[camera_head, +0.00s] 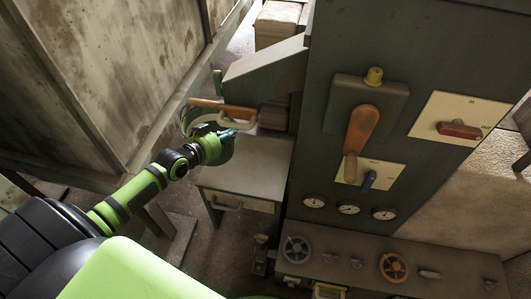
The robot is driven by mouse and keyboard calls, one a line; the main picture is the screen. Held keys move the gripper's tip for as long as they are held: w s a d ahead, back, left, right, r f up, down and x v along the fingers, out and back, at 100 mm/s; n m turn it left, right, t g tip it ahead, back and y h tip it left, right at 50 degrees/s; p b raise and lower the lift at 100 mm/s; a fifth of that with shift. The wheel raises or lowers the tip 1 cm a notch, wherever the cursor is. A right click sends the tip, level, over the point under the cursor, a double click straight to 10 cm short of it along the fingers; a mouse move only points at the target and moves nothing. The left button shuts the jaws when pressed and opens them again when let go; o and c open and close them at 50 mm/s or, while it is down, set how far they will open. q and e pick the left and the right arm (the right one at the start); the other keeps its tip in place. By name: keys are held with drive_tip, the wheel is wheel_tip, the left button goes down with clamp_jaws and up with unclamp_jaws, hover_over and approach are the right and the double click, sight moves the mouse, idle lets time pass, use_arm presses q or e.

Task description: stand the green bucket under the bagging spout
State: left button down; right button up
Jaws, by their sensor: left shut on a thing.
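The green bucket (222,152) hangs left of the grey cabinet in the head view, with a pale wooden grip on its handle. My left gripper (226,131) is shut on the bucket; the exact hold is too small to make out. The bucket is near the left edge of a small grey stand. A slanted grey chute (265,72) juts left from the cabinet, with a brownish round piece (273,117) under it, right of the bucket. This looks like the bagging spout. My right gripper is out of view.
The small grey stand (245,178) has a bare top and a handle on its front. The cabinet (325,185) carries an orange lever (361,130), gauges and knobs. A lower panel (450,277) holds valve wheels. A stained wall (110,75) stands at left.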

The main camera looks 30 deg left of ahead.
use_arm(q)
drive_tip(key=w+d+p, duration=0.2)
drive_tip(key=w+d, duration=0.1)
drive_tip(key=d, duration=0.8)
wheel_tip(320, 180, down, 7)
drive_tip(key=b, duration=0.3)
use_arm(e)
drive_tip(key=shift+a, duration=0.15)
use_arm(q)
drive_tip(key=shift+d, duration=0.1)
drive_tip(key=c, duration=1.3)
unclamp_jaws()
drive_tip(key=shift+c, duration=0.2)
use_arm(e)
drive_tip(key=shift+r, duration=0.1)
